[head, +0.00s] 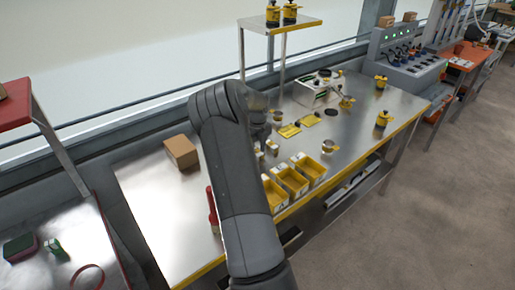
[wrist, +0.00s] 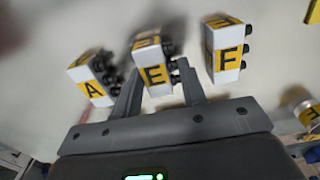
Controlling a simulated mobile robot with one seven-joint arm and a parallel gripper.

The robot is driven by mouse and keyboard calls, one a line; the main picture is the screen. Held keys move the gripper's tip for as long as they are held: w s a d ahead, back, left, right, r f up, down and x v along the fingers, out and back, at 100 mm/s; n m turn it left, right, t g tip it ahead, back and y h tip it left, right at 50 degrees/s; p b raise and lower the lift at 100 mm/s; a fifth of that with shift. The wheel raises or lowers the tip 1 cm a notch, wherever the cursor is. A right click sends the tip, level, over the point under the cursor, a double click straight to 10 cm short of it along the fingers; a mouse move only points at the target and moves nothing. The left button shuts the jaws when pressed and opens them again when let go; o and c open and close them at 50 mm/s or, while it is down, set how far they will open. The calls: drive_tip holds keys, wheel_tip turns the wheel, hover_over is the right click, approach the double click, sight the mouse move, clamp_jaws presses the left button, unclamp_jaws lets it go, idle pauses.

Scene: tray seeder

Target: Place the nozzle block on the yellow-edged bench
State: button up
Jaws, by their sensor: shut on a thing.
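In the wrist view my gripper (wrist: 158,70) has its fingers on either side of the nozzle block marked E (wrist: 155,76), white and yellow with black nozzles on one side. It is shut on this block. Block A (wrist: 92,80) is to the left and block F (wrist: 227,48) to the right, both apart from the fingers. I cannot tell whether block E touches the surface. In the head view my arm hides most of the gripper above the yellow-edged bench (head: 160,215); a small white block (head: 272,147) shows beside the arm.
Yellow bins (head: 291,183) line the bench's front edge. A cardboard box (head: 181,152) and a red bottle (head: 212,207) stand left of my arm. A white machine (head: 313,93) and a raised shelf (head: 281,24) are behind. The bench's left part is mostly bare.

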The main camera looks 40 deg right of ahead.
drive_tip(key=o, duration=1)
drive_tip(key=shift+o, duration=0.2)
